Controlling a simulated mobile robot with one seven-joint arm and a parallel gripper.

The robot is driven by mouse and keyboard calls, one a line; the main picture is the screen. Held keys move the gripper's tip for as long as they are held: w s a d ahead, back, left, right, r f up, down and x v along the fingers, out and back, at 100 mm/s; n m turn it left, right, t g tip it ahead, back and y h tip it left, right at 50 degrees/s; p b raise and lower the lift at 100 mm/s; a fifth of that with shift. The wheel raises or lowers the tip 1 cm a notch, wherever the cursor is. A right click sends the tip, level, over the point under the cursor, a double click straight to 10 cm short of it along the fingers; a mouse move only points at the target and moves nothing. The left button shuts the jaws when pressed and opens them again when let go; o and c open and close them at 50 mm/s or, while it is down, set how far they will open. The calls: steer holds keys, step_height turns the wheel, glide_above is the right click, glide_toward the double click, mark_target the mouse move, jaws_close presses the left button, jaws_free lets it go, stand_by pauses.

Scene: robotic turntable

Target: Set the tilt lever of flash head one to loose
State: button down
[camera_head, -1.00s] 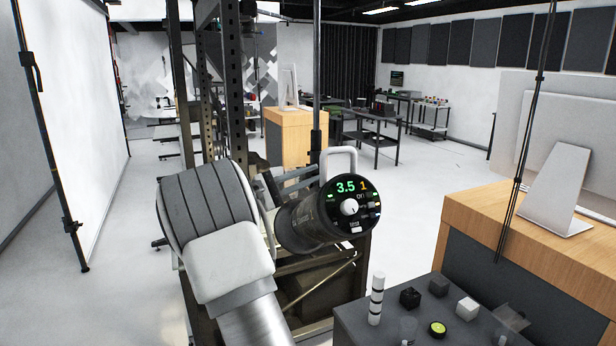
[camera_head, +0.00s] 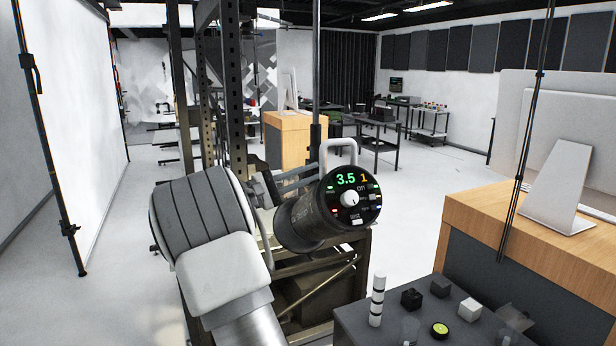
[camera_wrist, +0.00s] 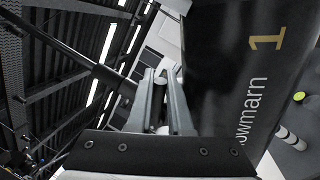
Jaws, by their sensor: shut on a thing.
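Flash head one (camera_head: 305,220) is a dark cylinder with a round control face showing a green 3.5 and a yellow 1. Its face points toward the camera, with a pale handle (camera_head: 345,148) above. In the wrist view its black side (camera_wrist: 225,70) carries a gold 1 and white lettering. My gripper (camera_wrist: 165,75) is beside that side, its two grey fingers close together on a small pale rounded piece, apparently the tilt lever (camera_wrist: 170,73). The fingers hide most of it, so its setting cannot be told. In the head view my wrist covers this area.
A dark cart top (camera_head: 370,320) at the lower front holds a striped cylinder (camera_head: 377,300), small cubes and a green-topped disc. A wooden desk (camera_head: 490,215) stands at right. A metal rack post (camera_head: 233,90) rises behind my arm. Open floor (camera_head: 415,200) lies beyond.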

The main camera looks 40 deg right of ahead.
steer(key=c, duration=0.8)
jaws_free()
steer(key=shift+c, duration=0.2)
steer(key=n+p, duration=0.1)
steer(key=p, duration=0.1)
steer(key=r+n+p, duration=0.1)
steer(key=p, duration=0.1)
steer(key=shift+w+d+r+t, duration=0.15)
steer(key=shift+r+t, duration=0.1)
steer(key=shift+t, duration=0.15)
steer(key=f+b+v, duration=0.1)
steer(key=b+v, duration=0.3)
steer(key=v, duration=1.3)
steer(key=s+d+f+t+y+b, duration=0.25)
steer(key=s+f+y, duration=0.25)
steer(key=s+y, duration=0.45)
steer(key=s+a+f+m+t+y+b, duration=0.1)
steer(key=s+a+f+y, duration=0.2)
steer(key=s, duration=0.3)
steer(key=s+a+f+t+y+b, duration=0.1)
steer(key=s+a+f+t+y, duration=0.1)
steer(key=s+a, duration=0.3)
steer(key=shift+s+f+m+y, duration=0.4)
steer(key=shift+s+f+y, duration=0.2)
steer(key=shift+s, duration=0.5)
